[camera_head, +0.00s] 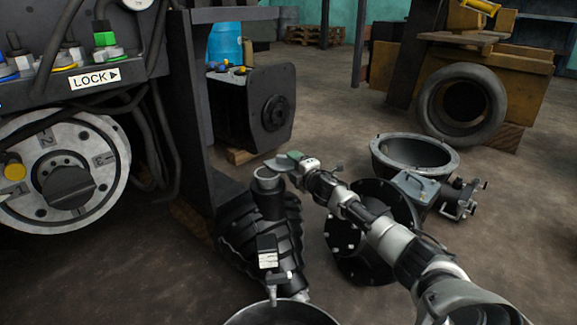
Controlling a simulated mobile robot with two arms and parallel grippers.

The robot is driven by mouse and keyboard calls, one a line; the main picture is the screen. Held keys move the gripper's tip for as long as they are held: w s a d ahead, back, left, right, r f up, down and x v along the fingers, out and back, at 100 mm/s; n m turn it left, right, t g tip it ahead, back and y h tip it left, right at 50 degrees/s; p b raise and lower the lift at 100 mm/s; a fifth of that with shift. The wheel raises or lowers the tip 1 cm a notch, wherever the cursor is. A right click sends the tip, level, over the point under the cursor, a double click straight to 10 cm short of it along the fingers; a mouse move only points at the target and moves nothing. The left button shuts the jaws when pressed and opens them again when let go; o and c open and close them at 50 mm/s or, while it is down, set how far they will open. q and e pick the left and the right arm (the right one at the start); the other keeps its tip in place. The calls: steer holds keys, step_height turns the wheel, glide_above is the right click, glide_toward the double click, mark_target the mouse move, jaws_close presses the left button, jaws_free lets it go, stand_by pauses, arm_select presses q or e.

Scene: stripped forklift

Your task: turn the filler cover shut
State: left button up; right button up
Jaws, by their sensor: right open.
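The filler neck (268,183) is a short grey upright pipe on top of a dark ribbed housing in the middle of the view. Its round mouth shows open from above. A flat grey-green cover (281,162) is swung out to the upper right of the mouth, not lying over it. My right arm reaches in from the lower right. My right gripper (300,168) is open at the cover's right edge. Its fingertips are small and partly overlap the cover, so I cannot tell whether they touch it. My left gripper is not in view.
A dark upright frame (196,130) stands left of the neck. A black flanged disc (345,232) and a round open housing (414,152) lie on the floor to the right. A tyre (462,103) leans farther back.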

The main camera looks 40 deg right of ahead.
mark_target(291, 162)
steer(key=shift+w+d+b, duration=0.15)
steer(key=shift+w+b, duration=0.15)
steer(key=shift+w, duration=0.5)
steer(key=shift+w+d+b, duration=0.15)
steer(key=shift+w+b, duration=0.1)
steer(key=shift+w, duration=0.55)
steer(key=shift+c, duration=0.4)
